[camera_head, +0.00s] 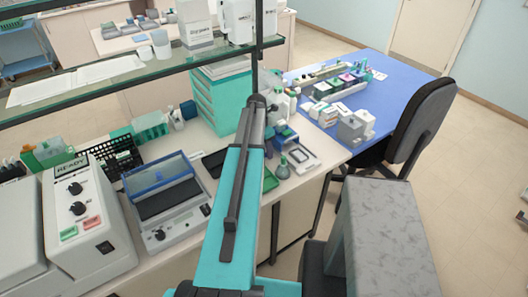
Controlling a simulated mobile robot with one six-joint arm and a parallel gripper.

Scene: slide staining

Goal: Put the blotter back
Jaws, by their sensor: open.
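I cannot pick out the blotter with certainty in the head view. A small blue item (285,135) stands on the bench just right of my arm, too small to name. My teal arm reaches up the middle of the picture, and its far joint is near the shelf's upright post. My gripper is not visible; it is out of sight beyond the arm. What it may be touching is hidden too.
A grey device with a blue lid (160,195) and a machine marked READY (82,205) stand left. A glass shelf (130,80) crosses above the bench. Teal drawers (212,105) stand behind my arm. A blue-topped table (400,80) and dark chair (420,125) are right.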

